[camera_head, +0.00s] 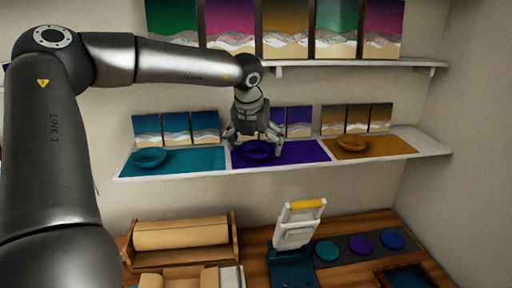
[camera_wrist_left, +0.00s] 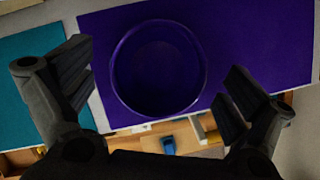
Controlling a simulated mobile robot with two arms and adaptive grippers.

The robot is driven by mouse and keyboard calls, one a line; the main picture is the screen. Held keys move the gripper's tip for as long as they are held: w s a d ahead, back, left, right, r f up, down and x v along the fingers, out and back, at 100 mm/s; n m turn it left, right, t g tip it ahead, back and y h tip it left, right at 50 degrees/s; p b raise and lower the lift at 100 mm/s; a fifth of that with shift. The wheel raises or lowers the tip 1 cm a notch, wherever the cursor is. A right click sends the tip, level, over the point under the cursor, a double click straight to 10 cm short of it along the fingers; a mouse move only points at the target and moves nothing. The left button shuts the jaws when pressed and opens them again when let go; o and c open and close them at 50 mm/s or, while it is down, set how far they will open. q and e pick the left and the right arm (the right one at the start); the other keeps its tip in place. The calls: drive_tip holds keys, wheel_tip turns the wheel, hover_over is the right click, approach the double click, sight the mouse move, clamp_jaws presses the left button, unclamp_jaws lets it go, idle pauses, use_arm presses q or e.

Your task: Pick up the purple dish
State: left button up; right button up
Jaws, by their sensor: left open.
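The purple dish (camera_head: 258,149) sits on a purple mat (camera_head: 305,151) in the middle of the shelf. My left gripper (camera_head: 253,138) is at the dish, with its fingers spread and part of it in front of the dish in the head view. In the left wrist view, the round purple dish (camera_wrist_left: 158,68) lies ahead of the two fingers, between the left and right finger lines. The left gripper (camera_wrist_left: 160,92) is open with nothing held. I cannot tell whether a finger touches the dish. My right gripper is not in view.
A teal dish (camera_head: 149,157) stands left on a teal mat, and an orange dish (camera_head: 352,143) right on an orange mat. Small pictures stand behind the dishes. An upper shelf (camera_head: 350,64) holds larger pictures. The workbench below holds a wooden rack (camera_head: 183,236) and a white-and-teal device (camera_head: 296,230).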

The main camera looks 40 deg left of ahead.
use_arm(q)
drive_tip(key=shift+w+a+f, duration=0.1)
drive_tip(key=shift+w+f, duration=0.05)
drive_tip(key=shift+f, duration=0.3)
drive_tip(key=shift+r, duration=0.1)
drive_tip(key=c, duration=1.1)
drive_tip(key=shift+r, duration=0.1)
